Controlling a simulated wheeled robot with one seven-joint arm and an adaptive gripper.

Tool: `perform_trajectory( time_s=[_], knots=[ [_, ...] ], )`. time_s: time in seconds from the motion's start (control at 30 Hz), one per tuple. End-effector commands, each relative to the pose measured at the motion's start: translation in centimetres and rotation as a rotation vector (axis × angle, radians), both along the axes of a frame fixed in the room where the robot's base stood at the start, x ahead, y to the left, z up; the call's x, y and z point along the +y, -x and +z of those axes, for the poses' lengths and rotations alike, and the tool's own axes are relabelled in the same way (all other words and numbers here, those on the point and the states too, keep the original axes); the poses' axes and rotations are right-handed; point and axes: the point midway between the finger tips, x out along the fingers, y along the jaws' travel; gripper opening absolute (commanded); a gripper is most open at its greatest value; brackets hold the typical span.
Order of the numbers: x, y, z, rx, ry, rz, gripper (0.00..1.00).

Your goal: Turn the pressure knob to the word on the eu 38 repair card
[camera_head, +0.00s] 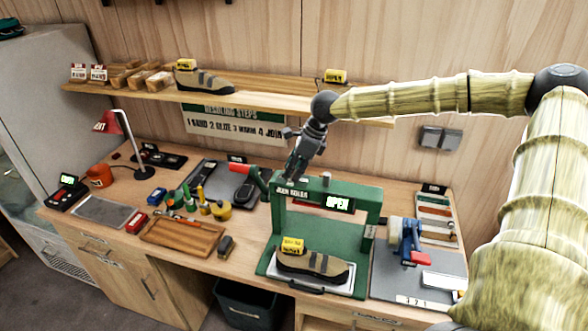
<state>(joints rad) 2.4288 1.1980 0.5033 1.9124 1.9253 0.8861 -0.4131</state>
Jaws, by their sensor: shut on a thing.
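The green press (371,215) stands at the front of the bench, with a "JOIN SOLES" label and a display (337,203) reading "OPEN". My gripper (292,174) points down at the left part of the press's top bar. It is shut on a small part there, which looks like the pressure knob; the fingers hide most of it, and its setting cannot be read.
A red-handled lever (243,169) juts left of the press. A shoe (313,264) with a yellow tag (292,245) sits on the press's tray. A blue clamp (408,236) stands right. A wooden tray (182,238) and several bottles lie left. Another shoe (206,81) is on the shelf.

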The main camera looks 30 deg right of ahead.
Motion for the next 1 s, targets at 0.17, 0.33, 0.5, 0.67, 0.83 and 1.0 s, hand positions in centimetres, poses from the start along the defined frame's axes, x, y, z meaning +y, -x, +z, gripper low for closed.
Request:
perform_trajectory(
  time_s=[0.17, 0.33, 0.5, 0.67, 0.83, 1.0],
  knots=[
    [-0.05, 0.18, -0.33, 0.007, 0.001, 0.018, 0.06],
    [-0.06, 0.18, -0.34, 0.006, 0.001, 0.022, 0.06],
    [-0.06, 0.18, -0.35, 0.006, 0.001, 0.021, 0.06],
    [-0.04, 0.14, -0.29, 0.005, 0.001, 0.021, 0.51],
    [0.0, 0.06, -0.17, 0.003, 0.001, 0.021, 0.51],
    [-0.01, 0.04, 0.0, 0.001, 0.0, 0.021, 0.51]
  ],
)
